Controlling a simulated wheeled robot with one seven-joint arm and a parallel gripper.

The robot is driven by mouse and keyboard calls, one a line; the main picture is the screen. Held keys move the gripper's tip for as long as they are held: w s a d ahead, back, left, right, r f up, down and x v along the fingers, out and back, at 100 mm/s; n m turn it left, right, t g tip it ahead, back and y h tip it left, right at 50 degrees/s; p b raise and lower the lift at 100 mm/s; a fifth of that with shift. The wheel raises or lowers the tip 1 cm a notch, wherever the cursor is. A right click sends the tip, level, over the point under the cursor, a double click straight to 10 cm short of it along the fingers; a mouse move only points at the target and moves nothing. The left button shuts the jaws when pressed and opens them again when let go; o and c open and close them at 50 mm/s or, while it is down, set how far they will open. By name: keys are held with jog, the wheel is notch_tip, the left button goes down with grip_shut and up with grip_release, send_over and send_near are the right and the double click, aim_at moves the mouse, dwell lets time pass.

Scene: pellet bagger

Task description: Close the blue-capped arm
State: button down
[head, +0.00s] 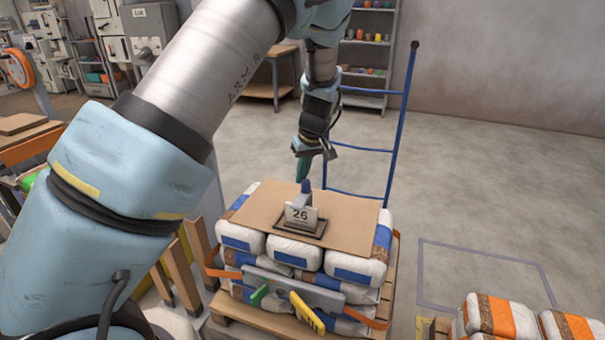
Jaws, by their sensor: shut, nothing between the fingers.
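A short upright piece with a blue cap (306,187) stands at the small dark-framed stand on top of the bag stack. It looks like the blue-capped arm, and it is raised. A card marked 26 (300,214) leans in front and hides its lower part. My gripper (303,179) points down just above the blue cap, its greenish fingers together and holding nothing. I cannot tell whether the fingertips touch the cap.
A cardboard sheet (350,222) covers the white and blue bags, with an orange strap (390,268) around them. A blue upright frame (395,140) stands behind the stack. Orange-striped bags (500,314) sit at the lower right.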

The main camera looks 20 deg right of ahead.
jog(key=shift+d+f, duration=0.1)
jog(key=shift+d, duration=0.05)
jog(key=w+d, duration=0.1)
jog(key=w, duration=0.4)
jog(key=s+a+b+v, duration=0.1)
jog(key=b+v, duration=0.1)
jog(key=v, duration=0.8)
jog(key=s+a+g+p, duration=0.1)
jog(key=a, duration=1.9)
jog(key=s+a+f+m+h, duration=0.1)
jog(key=s+a, duration=1)
jog(key=a, duration=0.3)
jog(key=shift+s+a, duration=0.2)
jog(key=shift+a, duration=0.15)
